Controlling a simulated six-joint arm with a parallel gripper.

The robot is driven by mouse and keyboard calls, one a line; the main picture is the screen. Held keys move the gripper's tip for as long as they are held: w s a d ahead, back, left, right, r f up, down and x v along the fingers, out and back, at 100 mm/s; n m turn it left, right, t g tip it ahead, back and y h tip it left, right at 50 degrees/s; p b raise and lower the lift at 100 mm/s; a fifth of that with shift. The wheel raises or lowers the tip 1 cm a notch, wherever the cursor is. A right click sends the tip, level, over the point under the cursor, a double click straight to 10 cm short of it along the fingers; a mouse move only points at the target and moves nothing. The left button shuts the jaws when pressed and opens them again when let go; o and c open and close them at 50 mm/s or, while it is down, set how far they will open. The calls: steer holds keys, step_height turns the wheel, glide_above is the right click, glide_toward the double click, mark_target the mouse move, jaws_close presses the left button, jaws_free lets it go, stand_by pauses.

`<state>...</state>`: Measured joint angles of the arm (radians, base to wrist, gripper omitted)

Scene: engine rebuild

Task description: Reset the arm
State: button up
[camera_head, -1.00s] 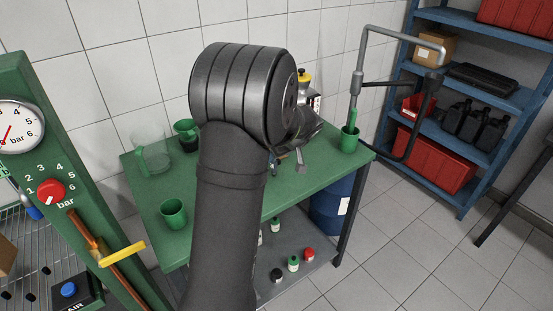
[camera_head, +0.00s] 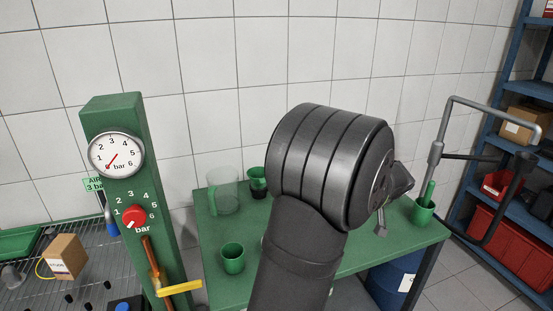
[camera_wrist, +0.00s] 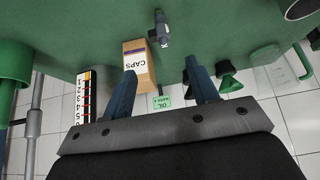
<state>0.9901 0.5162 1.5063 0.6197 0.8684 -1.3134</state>
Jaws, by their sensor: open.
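My arm rises in dark grey segments through the middle of the head view and covers much of the green bench (camera_head: 395,244). Its fingers are hidden there behind the arm's large round joint. In the wrist view my gripper (camera_wrist: 160,66) shows two blue fingers spread apart with nothing held between them. A cardboard box labelled CAPS (camera_wrist: 135,62) appears beyond the fingers, near the left one, apart from it as far as I can tell. A grey metal part (camera_wrist: 162,30) lies on the bench above the box in that view.
A clear jug (camera_head: 222,190), a green cup (camera_head: 232,258) and a dark-based green vessel (camera_head: 258,181) stand on the bench's left part. A green container (camera_head: 422,211) is at its right end, near a grey pipe frame (camera_head: 437,155). A green gauge post (camera_head: 125,110) stands left; blue shelving is right.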

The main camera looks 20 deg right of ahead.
steer(key=x, duration=1.1)
steer(key=shift+a+f, duration=0.1)
steer(key=shift+f, duration=0.05)
step_height(320, 180, up, 2)
steer(key=shift+r, duration=0.9)
